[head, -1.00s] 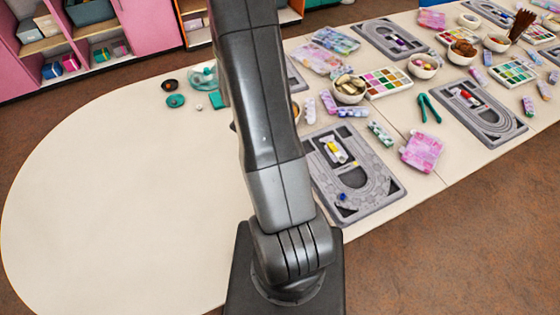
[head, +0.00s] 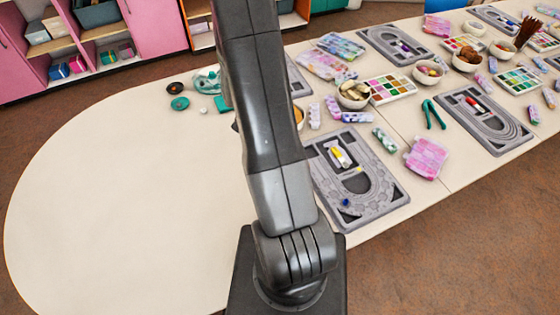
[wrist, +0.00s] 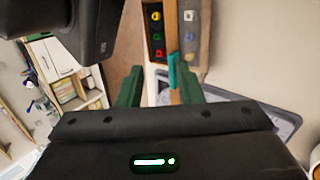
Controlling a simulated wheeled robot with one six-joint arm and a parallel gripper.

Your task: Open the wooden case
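In the wrist view, a narrow wooden case (wrist: 172,38) lies ahead of my gripper, at the top middle. One side shows a dark strip with yellow, green and red pieces; a greyish strip with small shapes lies beside it. A teal piece (wrist: 173,72) sits at the case's near end, between the fingertips and closer to the right one. My gripper (wrist: 159,88) has its green fingers apart, with nothing clearly held. I cannot tell whether the teal piece touches a finger, or how far the lid stands open. In the head view my arm hides the gripper, and I cannot make out the case.
A pale table (head: 110,200) has wide free room at left. Grey bead boards (head: 385,202), bowls (head: 353,95), a paint palette (head: 390,88) and green pliers (head: 432,115) crowd the right. Small teal items (head: 180,103) lie left of my arm. Pink shelves (head: 150,25) stand behind.

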